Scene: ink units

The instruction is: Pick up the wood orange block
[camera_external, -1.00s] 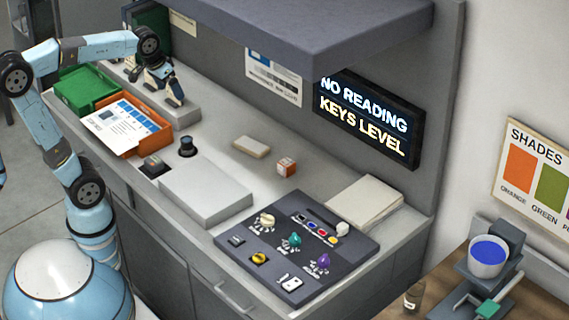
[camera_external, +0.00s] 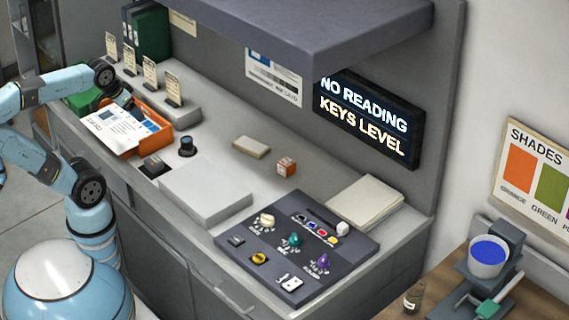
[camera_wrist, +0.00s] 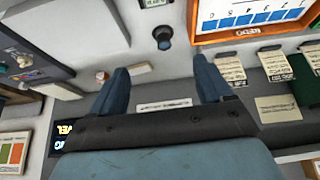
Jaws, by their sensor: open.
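A small orange block (camera_external: 286,167) with pale markings sits on the grey counter right of centre in the external view. In the wrist view it is a tiny orange and white shape (camera_wrist: 102,77), just left of the left finger. My gripper (camera_wrist: 161,66) shows two blue fingers spread apart with nothing between them. In the external view my gripper (camera_external: 125,98) is small and partly unclear over the orange tray (camera_external: 165,140), far left of the block. A pale tan block (camera_external: 251,147) lies left of the orange block.
A grey raised slab (camera_external: 205,192), a dark knob (camera_external: 187,146) and a dark panel of coloured parts (camera_external: 270,225) stand on the counter. Several card stands (camera_external: 150,72) line the back-left ledge. An overhanging shelf (camera_external: 320,35) spans above. Counter around the orange block is clear.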

